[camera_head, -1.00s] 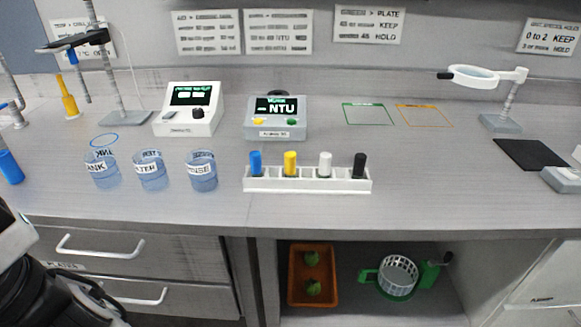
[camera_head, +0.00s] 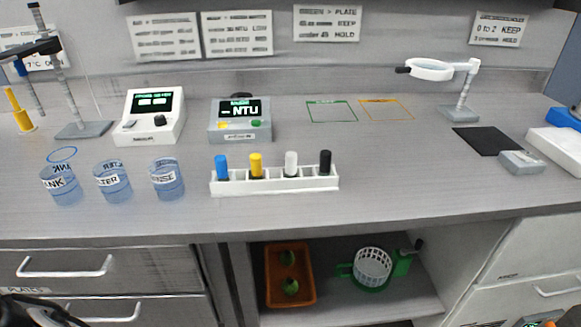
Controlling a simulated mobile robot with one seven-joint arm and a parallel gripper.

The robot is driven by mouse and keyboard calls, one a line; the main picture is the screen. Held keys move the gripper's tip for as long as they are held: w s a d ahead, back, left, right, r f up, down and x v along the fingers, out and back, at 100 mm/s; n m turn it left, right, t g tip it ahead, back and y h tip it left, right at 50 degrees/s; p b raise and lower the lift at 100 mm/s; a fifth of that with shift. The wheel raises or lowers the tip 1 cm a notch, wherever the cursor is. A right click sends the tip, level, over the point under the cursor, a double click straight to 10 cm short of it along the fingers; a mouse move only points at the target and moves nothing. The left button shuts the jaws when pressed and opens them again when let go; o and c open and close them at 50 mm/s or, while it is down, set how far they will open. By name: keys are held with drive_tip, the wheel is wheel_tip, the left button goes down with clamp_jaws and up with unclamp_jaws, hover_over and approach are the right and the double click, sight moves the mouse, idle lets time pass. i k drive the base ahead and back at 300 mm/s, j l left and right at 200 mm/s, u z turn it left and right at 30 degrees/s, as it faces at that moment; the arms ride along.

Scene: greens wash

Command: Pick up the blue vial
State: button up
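The blue vial (camera_head: 222,167) stands upright in the leftmost slot of a white rack (camera_head: 275,185) near the front of the bench. Its blue top shows above the rack; its lower part is hidden by the rack wall. To its right in the same rack stand a yellow vial (camera_head: 256,165), a white vial (camera_head: 291,163) and a black vial (camera_head: 325,162). My gripper is not in view. A dark part at the lower left edge looks like part of my arm.
Three labelled beakers (camera_head: 112,181) stand left of the rack. An NTU meter (camera_head: 240,119) and another white instrument (camera_head: 151,116) stand behind. A magnifier (camera_head: 432,70), black mat (camera_head: 488,141) and small grey box (camera_head: 521,162) are at right. Bench between rack and mat is clear.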

sight(220, 162)
drive_tip(key=l+u, duration=0.25)
drive_tip(key=u, duration=0.15)
drive_tip(key=l+u, duration=0.45)
drive_tip(key=u, duration=0.3)
